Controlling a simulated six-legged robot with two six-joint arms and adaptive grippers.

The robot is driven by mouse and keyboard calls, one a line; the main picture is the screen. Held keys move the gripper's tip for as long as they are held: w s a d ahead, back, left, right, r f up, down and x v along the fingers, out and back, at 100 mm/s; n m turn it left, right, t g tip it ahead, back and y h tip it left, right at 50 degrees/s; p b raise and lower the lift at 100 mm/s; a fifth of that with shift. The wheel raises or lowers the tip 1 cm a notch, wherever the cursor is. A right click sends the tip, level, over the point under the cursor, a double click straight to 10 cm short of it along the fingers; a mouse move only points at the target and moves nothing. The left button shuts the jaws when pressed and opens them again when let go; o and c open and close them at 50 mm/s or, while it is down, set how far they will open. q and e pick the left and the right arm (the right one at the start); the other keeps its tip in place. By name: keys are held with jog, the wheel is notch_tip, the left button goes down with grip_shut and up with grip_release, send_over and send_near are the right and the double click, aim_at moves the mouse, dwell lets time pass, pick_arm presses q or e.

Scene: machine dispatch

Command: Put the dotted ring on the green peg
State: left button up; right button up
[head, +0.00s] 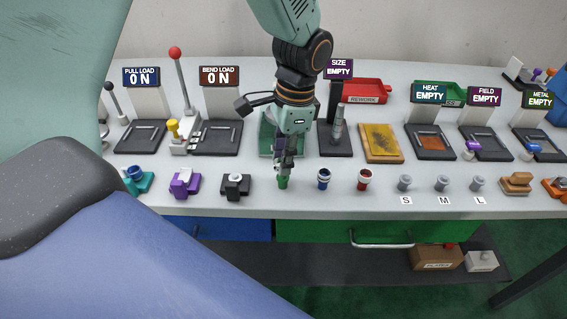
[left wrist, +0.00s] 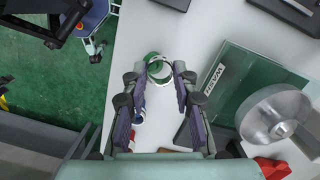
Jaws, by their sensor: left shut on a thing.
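My left gripper (head: 284,172) points down at the front of the bench, right at the green peg (head: 283,183). In the left wrist view the left gripper's fingertips (left wrist: 159,77) are closed on a pale, partly green ring (left wrist: 164,79). Its dots are too small to make out. Green shows inside and behind the ring, so it overlaps the green peg (left wrist: 152,58) in this view. I cannot tell whether the ring is around the peg or just above it. The fingers hide part of both. My right gripper is not in view.
A black clamp-like block (head: 236,186) stands left. The green WASH tray (left wrist: 253,75) lies behind the gripper. The bench's front edge is close.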

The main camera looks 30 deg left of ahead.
pick_arm(q)
jog(key=shift+s+d+f, duration=0.45)
jog(key=shift+d+f, duration=0.2)
jog(key=shift+f, duration=0.05)
jog(key=shift+s+d+r, duration=0.1)
jog(key=shift+d+r, duration=0.05)
jog(key=shift+d, duration=0.05)
jog(key=shift+w+a+f, duration=0.2)
jog(key=shift+a, duration=0.15)
jog(key=o, duration=0.8)
jog(key=shift+w+a+f, duration=0.25)
jog(key=shift+a, duration=0.05)
jog(key=shift+c, duration=0.2)
jog(key=shift+o, duration=1.4)
jog(key=shift+s+d+r, duration=0.3)
jog(key=shift+s+d, duration=0.05)
jog(key=shift+d, duration=0.15)
jog(key=shift+w+a, duration=0.3)
jog(key=shift+a, duration=0.05)
notch_tip(320, 180, up, 12)
jog(key=w+d+p, duration=0.1)
jog(key=shift+d, duration=0.25)
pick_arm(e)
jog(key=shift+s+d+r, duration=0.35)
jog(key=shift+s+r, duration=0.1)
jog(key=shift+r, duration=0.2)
